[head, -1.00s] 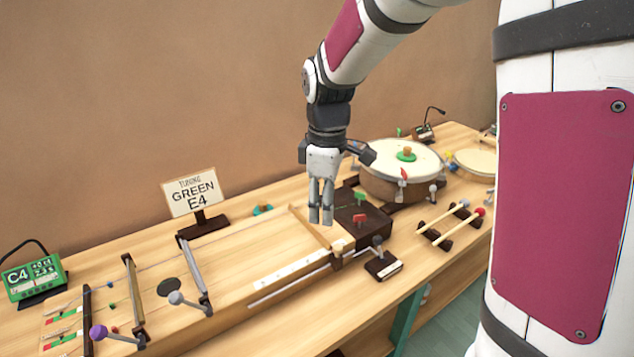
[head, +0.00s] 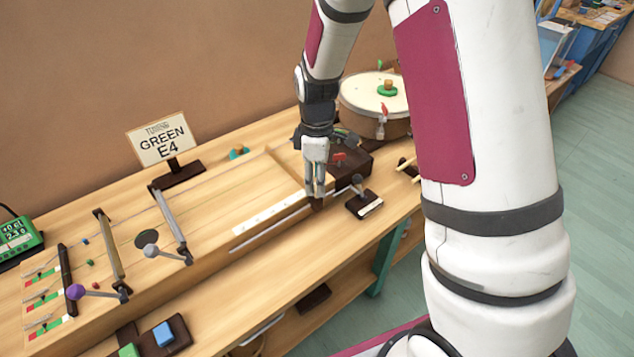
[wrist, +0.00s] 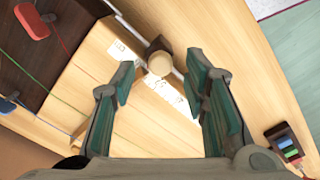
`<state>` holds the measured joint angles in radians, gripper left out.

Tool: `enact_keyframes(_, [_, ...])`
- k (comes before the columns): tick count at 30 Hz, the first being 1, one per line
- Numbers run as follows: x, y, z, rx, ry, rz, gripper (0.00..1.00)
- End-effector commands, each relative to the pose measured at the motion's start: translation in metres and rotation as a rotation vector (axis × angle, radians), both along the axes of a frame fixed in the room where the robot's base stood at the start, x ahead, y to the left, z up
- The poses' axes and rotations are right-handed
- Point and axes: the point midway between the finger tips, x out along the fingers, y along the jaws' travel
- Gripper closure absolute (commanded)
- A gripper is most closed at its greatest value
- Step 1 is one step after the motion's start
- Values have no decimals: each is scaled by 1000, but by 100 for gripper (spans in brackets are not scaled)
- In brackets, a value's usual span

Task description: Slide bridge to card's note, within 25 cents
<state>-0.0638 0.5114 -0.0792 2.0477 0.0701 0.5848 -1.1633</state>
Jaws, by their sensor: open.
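The card (head: 162,140) reads "TUNING GREEN E4" and stands behind the stringed board (head: 235,195). Two crosswise bridges sit on the board's left part. The left bridge (head: 108,247) is brownish, near a purple-ball lever (head: 78,291). The right bridge (head: 170,225) is grey, near a grey-ball lever (head: 150,250). My gripper (head: 315,195) is far to their right, at the board's right front edge. In the wrist view its fingers (wrist: 165,90) are open, apart on either side of a round wooden knob (wrist: 160,63) on a dark block. A green string (wrist: 45,88) runs left of them.
A green tuner (head: 18,235) stands at far left; its reading is too small to trust. A red peg (head: 340,157) is on the dark block behind my gripper. A drum (head: 372,100) stands at the back right. A dark box with blue (head: 165,334) and green buttons is in front.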

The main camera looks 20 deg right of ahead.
Motion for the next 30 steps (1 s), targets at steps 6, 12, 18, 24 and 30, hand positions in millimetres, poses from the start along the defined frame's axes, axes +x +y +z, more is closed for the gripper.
enact_keyframes(6, [0,0,-18,0,1,0,59])
enact_keyframes(12, [0,0,-20,0,0,0,59])
enact_keyframes(18, [0,0,-20,0,0,0,77])
enact_keyframes(24, [0,0,-20,0,0,0,100])
enact_keyframes(30, [-4,11,-19,0,1,3,100])
